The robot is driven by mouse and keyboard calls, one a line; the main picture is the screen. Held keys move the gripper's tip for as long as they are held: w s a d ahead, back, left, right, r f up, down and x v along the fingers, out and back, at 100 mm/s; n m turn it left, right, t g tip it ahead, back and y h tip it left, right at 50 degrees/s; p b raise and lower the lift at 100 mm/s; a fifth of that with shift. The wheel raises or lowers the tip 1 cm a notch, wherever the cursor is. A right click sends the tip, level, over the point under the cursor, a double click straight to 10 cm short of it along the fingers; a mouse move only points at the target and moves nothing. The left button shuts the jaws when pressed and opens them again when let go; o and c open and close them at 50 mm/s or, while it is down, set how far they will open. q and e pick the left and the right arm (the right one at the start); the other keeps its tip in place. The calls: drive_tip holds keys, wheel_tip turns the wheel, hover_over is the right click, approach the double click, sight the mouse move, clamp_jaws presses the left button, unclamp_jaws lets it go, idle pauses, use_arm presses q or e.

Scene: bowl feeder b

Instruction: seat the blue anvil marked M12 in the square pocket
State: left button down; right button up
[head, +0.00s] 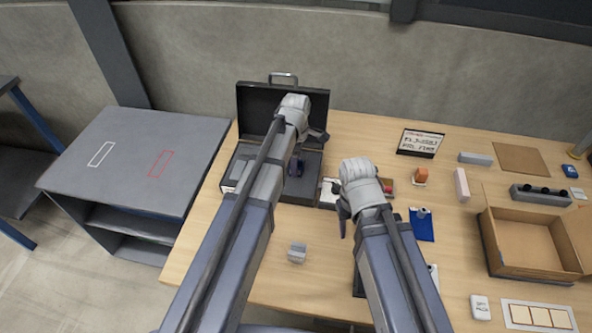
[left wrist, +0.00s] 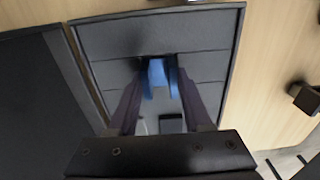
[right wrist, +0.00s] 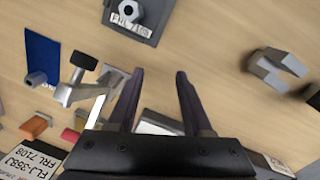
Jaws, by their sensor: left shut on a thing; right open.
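The blue anvil (left wrist: 157,78) is between my left gripper's fingertips (left wrist: 157,88) in the left wrist view, over the dark insert of the open black case (left wrist: 110,42). A dark opening shows right at its far end; whether the anvil is in it or above it I cannot tell. The M12 mark is not legible. In the head view my left gripper (head: 302,152) is over the case (head: 300,190), with its lid (head: 255,105) raised behind. My right gripper (right wrist: 157,85) is open and empty above the table; it shows in the head view (head: 343,210).
A grey block (head: 298,252) lies on the table in front of the case. A blue mat (head: 421,228), an orange block (head: 421,174), a sign (head: 420,142) and a cardboard box (head: 530,262) are to the right. A grey cabinet (head: 140,150) stands left.

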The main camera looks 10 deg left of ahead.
use_arm(q)
drive_tip(key=shift+f, duration=0.15)
use_arm(e)
drive_tip(key=shift+f, duration=0.15)
drive_tip(key=shift+f, duration=0.1)
use_arm(q)
drive_tip(key=shift+f, duration=0.2)
use_arm(e)
drive_tip(key=shift+f, duration=0.15)
use_arm(q)
drive_tip(key=shift+c, duration=1.7)
unclamp_jaws()
drive_tip(key=shift+r, duration=0.1)
wheel_tip(320, 180, up, 12)
drive_tip(key=p, duration=1.2)
drive_tip(key=s+d+m, duration=0.3)
drive_tip(key=s+m, duration=0.7)
drive_tip(key=m, duration=0.1)
drive_tip(key=s+d+m+y, duration=0.1)
drive_tip(key=s+d+m, duration=0.2)
drive_tip(key=s+m, duration=0.6)
drive_tip(key=shift+s+d+r+m, duration=0.15)
drive_tip(key=shift+s+d+m, duration=0.25)
drive_tip(key=shift+m, duration=0.5)
use_arm(e)
wheel_tip(320, 180, up, 12)
drive_tip(key=shift+r, duration=0.2)
